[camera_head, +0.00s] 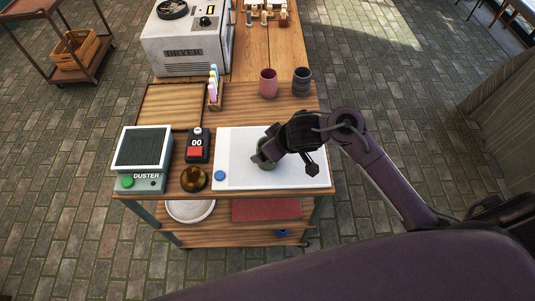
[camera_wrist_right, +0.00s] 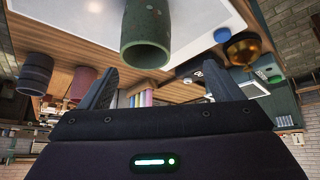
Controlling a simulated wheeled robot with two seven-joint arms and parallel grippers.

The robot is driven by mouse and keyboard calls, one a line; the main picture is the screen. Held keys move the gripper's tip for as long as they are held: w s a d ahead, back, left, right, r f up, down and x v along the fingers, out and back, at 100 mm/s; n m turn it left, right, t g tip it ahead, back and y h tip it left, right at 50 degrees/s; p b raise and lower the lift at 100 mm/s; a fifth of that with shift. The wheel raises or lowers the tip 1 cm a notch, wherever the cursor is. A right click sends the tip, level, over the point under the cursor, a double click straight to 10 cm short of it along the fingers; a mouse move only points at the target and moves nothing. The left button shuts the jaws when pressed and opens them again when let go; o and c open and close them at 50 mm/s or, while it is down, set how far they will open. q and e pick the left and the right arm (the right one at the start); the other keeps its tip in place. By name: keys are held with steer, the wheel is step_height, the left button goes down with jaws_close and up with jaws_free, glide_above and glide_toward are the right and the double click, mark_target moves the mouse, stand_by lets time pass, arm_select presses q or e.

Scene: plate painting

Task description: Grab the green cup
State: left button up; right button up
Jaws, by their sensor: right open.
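The green cup (camera_head: 262,158) stands on the white board (camera_head: 230,150) on the wooden table, partly hidden by my right gripper in the head view. My right gripper (camera_head: 270,148) is at the cup, with its arm coming in from the right. In the right wrist view, which is upside down, the green cup (camera_wrist_right: 146,30) shows its rim towards the camera. The open fingers of the right gripper (camera_wrist_right: 158,68) lie to either side of the cup's rim, with visible gaps. I cannot tell how far the cup is between them. My left gripper is not in view.
A pink cup (camera_head: 268,83) and a dark grey cup (camera_head: 302,82) stand behind the board. A brass bowl (camera_head: 194,179), a red timer (camera_head: 197,147) and a duster box (camera_head: 143,150) are to the left. A dryer (camera_head: 187,45) stands at the back.

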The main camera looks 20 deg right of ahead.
steer(key=shift+w+d+f+g, duration=0.25)
steer(key=shift+w+d+g, duration=0.15)
steer(key=shift+d, duration=0.2)
steer(key=shift+w+f, duration=0.1)
steer(key=shift+f, duration=0.25)
steer(key=x, duration=0.3)
steer(key=b+x, duration=0.1)
steer(key=x, duration=0.3)
steer(key=shift+w+d+r+b, duration=0.1)
steer(key=shift+w+d+b, duration=0.05)
steer(key=shift+w+b, duration=0.2)
steer(key=c, duration=1.4)
